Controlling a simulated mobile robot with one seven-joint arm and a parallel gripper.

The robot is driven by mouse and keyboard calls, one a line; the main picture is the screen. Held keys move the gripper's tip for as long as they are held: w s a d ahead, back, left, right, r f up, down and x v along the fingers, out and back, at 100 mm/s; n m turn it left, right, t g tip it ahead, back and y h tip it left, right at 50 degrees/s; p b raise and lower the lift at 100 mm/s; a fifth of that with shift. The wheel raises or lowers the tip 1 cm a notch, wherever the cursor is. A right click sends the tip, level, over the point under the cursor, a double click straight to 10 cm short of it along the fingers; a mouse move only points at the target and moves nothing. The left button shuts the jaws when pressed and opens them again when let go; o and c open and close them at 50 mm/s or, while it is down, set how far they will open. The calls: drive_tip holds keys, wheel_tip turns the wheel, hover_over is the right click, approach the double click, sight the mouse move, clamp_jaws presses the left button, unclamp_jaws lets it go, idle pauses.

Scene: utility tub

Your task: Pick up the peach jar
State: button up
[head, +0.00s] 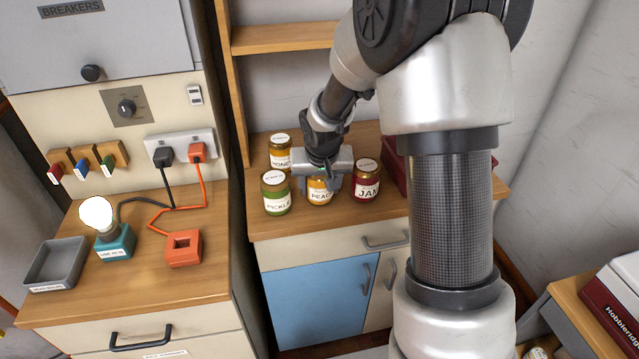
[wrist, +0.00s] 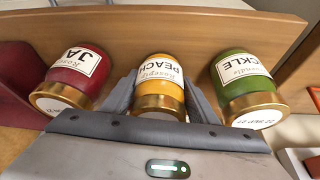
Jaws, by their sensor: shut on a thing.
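The peach jar (head: 320,192) is a yellow-orange jar with a gold lid and a white PEACH label, standing on the wooden counter in the head view. It also shows in the middle of the wrist view (wrist: 160,75). My gripper (head: 323,181) is over it, with one grey finger on each side of the jar. The fingers (wrist: 160,98) are shut on the jar near its lid. In the head view my gripper hides the jar's top. I cannot tell a gap between the jar and the counter.
A green pickle jar (head: 276,195) stands close on the left and a red jam jar (head: 366,182) close on the right. A honey jar (head: 280,153) is behind at the left. A dark red box (head: 397,167) is at the right, and a wooden shelf (head: 283,38) is above.

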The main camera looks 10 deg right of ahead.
wheel_tip(320, 180, up, 10)
drive_tip(key=shift+r+p, duration=0.1)
drive_tip(key=shift+p, duration=0.8)
drive_tip(key=s+r+n+p, duration=0.1)
drive_tip(key=s+r+p, duration=0.1)
drive_tip(key=s+p, duration=0.9)
drive_tip(key=shift+s+r+y+p, duration=0.2)
drive_tip(key=shift+s+y+p, duration=0.15)
drive_tip(key=shift+p, duration=0.75)
drive_tip(key=shift+f, duration=0.1)
drive_tip(key=shift+a, duration=0.1)
